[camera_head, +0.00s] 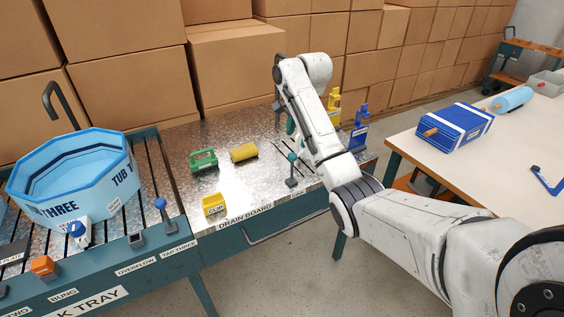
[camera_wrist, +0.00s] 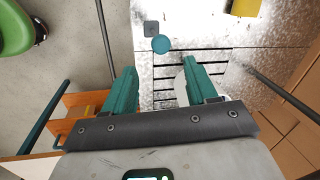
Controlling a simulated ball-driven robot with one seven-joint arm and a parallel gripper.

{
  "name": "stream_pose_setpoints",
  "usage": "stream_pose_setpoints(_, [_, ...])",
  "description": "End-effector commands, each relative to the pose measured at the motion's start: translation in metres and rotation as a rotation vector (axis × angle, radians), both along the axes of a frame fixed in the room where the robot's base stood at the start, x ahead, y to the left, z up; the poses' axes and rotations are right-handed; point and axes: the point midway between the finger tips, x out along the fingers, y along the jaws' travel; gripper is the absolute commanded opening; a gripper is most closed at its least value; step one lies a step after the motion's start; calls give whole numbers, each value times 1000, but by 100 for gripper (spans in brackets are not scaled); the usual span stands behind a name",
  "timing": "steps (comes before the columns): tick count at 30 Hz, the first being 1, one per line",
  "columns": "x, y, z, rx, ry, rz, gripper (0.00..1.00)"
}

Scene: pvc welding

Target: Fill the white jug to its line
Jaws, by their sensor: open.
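I cannot make out the white jug for certain. In the wrist view a white rounded shape (camera_wrist: 180,88) lies over the slatted drain, partly hidden behind the right finger; I cannot tell whether it is the jug. In the head view my arm covers that part of the drain board (camera_head: 226,180). My gripper (camera_wrist: 158,70) is open above the slats, with its teal fingers apart and nothing visibly held. A teal-topped post (camera_head: 292,170) stands by the slats; its round top (camera_wrist: 161,44) shows ahead of the fingers. A blue tub (camera_head: 108,183) marked TUB THREE holds water at left.
A blue-handled tap (camera_head: 164,208) sits at the tray's front edge. A green object (camera_head: 203,160), yellow roll (camera_head: 243,152) and yellow CLIP box (camera_head: 214,205) stand on the board. Yellow (camera_head: 334,107) and blue (camera_head: 360,127) containers stand beyond my arm. Boxes (camera_head: 127,88) line the back.

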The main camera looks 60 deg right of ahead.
Motion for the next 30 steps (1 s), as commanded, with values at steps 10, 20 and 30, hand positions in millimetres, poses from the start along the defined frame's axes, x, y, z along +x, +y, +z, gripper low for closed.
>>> stream_pose_setpoints(10, [4,-7,-32,3,5,-19,57])
stream_pose_setpoints(20, [14,-10,-86,2,3,-18,57])
stream_pose_setpoints(30, [18,-12,-103,0,1,-18,57])
